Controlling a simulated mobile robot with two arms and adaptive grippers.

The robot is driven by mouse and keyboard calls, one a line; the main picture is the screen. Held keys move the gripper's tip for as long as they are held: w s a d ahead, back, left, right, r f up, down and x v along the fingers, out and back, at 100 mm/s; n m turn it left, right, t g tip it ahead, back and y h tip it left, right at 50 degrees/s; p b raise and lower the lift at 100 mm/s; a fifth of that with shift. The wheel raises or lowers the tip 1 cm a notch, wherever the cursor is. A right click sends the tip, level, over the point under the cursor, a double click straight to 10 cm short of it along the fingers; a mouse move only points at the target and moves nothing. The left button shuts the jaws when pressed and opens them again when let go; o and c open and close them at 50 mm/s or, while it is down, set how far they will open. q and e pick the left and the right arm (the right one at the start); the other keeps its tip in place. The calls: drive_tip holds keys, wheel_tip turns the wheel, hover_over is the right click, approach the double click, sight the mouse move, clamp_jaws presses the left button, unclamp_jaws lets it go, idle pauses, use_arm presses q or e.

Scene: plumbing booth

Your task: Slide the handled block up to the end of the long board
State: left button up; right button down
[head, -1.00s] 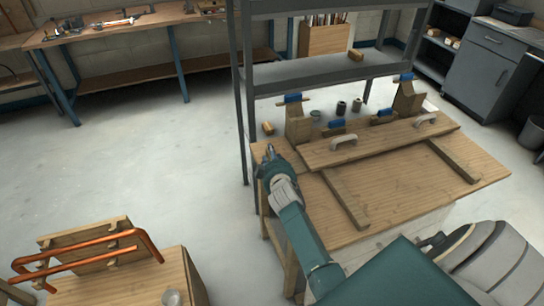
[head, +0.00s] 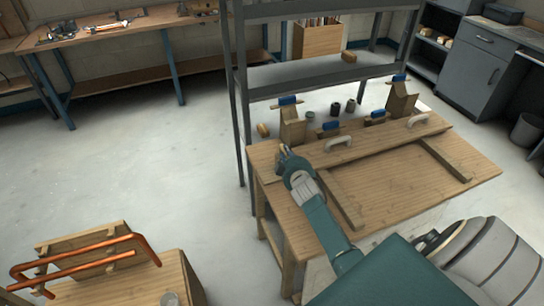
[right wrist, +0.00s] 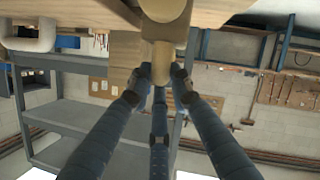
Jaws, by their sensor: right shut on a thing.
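The long board (head: 385,138) lies along the far side of the workbench and carries two pale handles (head: 338,142). My right gripper (head: 284,152) is at its left end in the head view, low over the bench. In the right wrist view the gripper (right wrist: 160,78) is shut on a brown rounded wooden handle (right wrist: 164,45), which I take to be the handled block's. The block's body is mostly hidden by the gripper and handle. I cannot tell whether it touches the board's end. One board handle also shows in the right wrist view (right wrist: 35,36). My left gripper is not in view.
Wooden posts with blue-topped clamps (head: 292,125) stand behind the board. Two wooden strips (head: 342,200) cross the workbench (head: 390,195). A grey shelf rack (head: 320,75) rises behind. A stand with copper pipe (head: 85,250) is at lower left.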

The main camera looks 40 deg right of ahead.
drive_tip(key=d, duration=0.2)
drive_tip(key=shift+s+d+r, duration=0.2)
drive_tip(key=shift+d+r, duration=0.15)
drive_tip(key=shift+d, duration=0.05)
drive_tip(key=c, duration=1.7)
unclamp_jaws()
drive_tip(key=shift+o, duration=0.2)
drive_tip(key=shift+f, duration=0.15)
drive_tip(key=shift+s+a, duration=0.1)
drive_tip(key=v, duration=1.1)
drive_tip(key=shift+s+a, duration=0.2)
drive_tip(key=shift+s, duration=0.15)
